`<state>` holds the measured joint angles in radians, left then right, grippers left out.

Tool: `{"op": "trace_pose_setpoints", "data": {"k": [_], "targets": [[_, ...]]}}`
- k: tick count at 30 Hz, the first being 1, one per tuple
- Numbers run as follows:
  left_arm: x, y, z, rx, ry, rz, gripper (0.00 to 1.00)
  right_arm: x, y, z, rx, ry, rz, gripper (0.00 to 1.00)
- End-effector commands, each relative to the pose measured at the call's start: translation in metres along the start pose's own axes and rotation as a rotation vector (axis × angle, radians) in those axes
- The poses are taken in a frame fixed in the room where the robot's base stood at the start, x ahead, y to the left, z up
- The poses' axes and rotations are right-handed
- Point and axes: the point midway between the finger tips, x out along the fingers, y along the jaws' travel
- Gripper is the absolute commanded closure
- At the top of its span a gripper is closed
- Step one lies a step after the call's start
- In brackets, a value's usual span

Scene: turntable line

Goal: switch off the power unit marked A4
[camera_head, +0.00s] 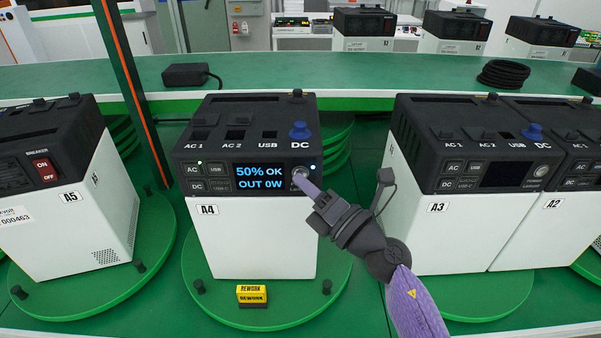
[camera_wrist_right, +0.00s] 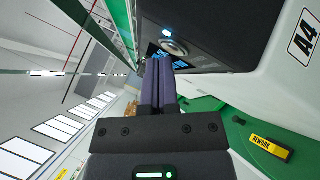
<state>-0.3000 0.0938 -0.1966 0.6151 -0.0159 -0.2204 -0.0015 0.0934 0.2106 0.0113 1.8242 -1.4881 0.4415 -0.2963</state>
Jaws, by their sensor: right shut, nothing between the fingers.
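The power unit marked A4 (camera_head: 250,235) stands on a green turntable (camera_head: 190,265) in the middle of the head view. Its lit screen (camera_head: 259,177) reads "50% OK" and "OUT 0W". A small light shows at the right of its panel. My right gripper (camera_head: 302,182) is shut and empty, its purple fingertips at the round button right of the screen. In the right wrist view the fingers (camera_wrist_right: 158,70) point at that round button (camera_wrist_right: 174,47), with a light glowing beside it. I cannot tell whether they touch it. My left gripper is not in view.
Unit A5 (camera_head: 90,235) stands to the left, and units A3 (camera_head: 425,235) and A2 (camera_head: 545,230) to the right. A yellow REWORK block (camera_head: 251,294) sits in front of A4. An orange-striped post (camera_head: 133,90) rises behind, between A5 and A4.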

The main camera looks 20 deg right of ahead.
Motion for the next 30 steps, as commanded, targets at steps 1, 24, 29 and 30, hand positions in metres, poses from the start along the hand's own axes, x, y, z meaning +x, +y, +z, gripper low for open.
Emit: {"op": "trace_pose_setpoints", "data": {"k": [1, 24, 29, 30], "targets": [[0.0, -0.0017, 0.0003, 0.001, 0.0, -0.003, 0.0, -0.0001, 0.0, 0.0, 0.0, 0.0, 0.0, 1.0], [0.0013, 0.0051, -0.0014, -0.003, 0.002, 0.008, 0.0, 0.0047, -0.0037, 0.0035, 0.0, 0.0, 0.0, 1.0], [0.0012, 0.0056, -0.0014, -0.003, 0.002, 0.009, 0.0, 0.0046, -0.0035, 0.0035, 0.0, 0.0, 0.0, 1.0], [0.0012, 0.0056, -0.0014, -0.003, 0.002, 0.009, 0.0, 0.0046, -0.0035, 0.0035, 0.0, 0.0, 0.0, 1.0]]}}
